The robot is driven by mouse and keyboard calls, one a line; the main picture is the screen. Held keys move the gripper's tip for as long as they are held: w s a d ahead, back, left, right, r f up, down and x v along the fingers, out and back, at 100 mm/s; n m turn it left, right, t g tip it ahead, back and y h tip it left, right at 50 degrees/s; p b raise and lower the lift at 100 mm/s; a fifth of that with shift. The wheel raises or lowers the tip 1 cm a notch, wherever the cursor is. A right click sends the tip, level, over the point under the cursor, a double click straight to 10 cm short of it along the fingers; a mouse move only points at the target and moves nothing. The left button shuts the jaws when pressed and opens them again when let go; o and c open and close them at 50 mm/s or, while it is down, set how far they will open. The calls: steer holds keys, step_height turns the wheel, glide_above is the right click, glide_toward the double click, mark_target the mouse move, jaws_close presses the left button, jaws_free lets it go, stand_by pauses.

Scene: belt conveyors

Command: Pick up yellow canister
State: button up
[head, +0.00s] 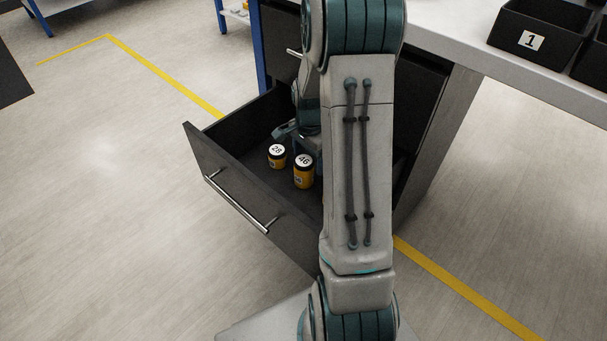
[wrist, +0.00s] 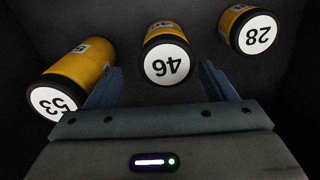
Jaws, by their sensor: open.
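Two yellow canisters with black bands and white numbered lids stand in the open drawer in the head view: canister 28 (head: 277,157) and canister 46 (head: 303,173). The wrist view shows three: canister 53 (wrist: 75,75) at left, canister 46 (wrist: 165,55) in the middle and canister 28 (wrist: 245,28) at upper right. My gripper (wrist: 165,78) is open, its two blue fingers apart, with the lid of canister 46 between the fingertips. I cannot tell whether they touch it. In the head view my arm hides most of my gripper and canister 53.
The dark drawer (head: 236,172) is pulled out below a white worktop (head: 450,35); its walls stand close around my gripper. Black bins (head: 535,40) sit on the worktop, one labelled 1. Yellow floor lines (head: 165,75) run past.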

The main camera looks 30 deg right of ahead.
steer(key=f+b, duration=0.2)
steer(key=f, duration=0.1)
steer(key=a+f+b, duration=0.1)
steer(key=f, duration=0.1)
steer(key=shift+w+f, duration=0.2)
steer(key=shift+w, duration=0.05)
steer(key=shift+r, duration=0.1)
steer(key=c, duration=1.2)
